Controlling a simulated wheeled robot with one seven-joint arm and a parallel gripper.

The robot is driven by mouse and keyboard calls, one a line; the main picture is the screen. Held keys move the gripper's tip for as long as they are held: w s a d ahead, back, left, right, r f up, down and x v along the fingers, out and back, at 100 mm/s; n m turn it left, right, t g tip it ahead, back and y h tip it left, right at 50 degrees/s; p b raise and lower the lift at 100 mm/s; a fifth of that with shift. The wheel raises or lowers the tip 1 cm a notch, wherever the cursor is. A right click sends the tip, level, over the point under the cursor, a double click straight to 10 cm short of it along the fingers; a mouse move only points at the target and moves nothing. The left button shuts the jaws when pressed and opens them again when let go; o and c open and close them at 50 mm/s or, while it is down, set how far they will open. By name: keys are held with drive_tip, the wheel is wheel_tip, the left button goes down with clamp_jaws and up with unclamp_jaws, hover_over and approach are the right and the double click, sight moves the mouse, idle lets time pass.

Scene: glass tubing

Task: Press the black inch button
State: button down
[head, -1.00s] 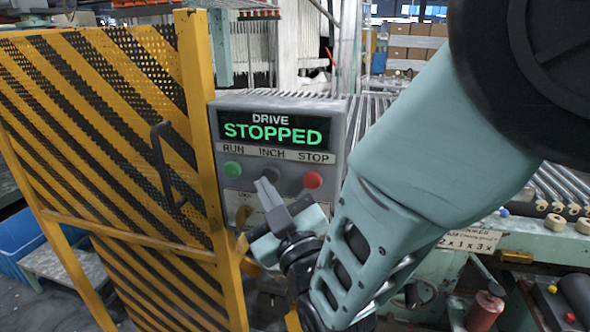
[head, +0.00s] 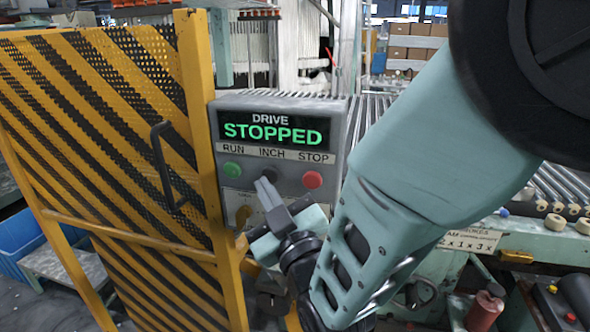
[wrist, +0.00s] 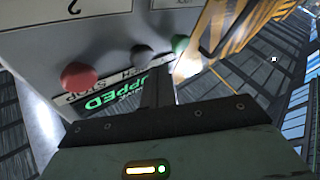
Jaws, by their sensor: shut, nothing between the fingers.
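The black inch button (head: 271,173) sits on a grey control box (head: 342,130), under the INCH label, between a green run button (head: 232,170) and a red stop button (head: 313,179). The display (head: 272,130) reads DRIVE STOPPED. My gripper (head: 262,184) is shut and empty, its tips just in front of and slightly below the black button, partly covering it. In the wrist view the black button (wrist: 143,54) shows just beyond the shut fingers (wrist: 157,88). I cannot tell whether the tips touch it.
A yellow and black striped mesh guard (head: 100,130) with a dark handle (head: 162,165) stands close on the left of the box. A roller conveyor (head: 555,190) runs on the right.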

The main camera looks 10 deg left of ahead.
drive_tip(key=shift+w, duration=0.15)
drive_tip(key=shift+w+b, duration=0.3)
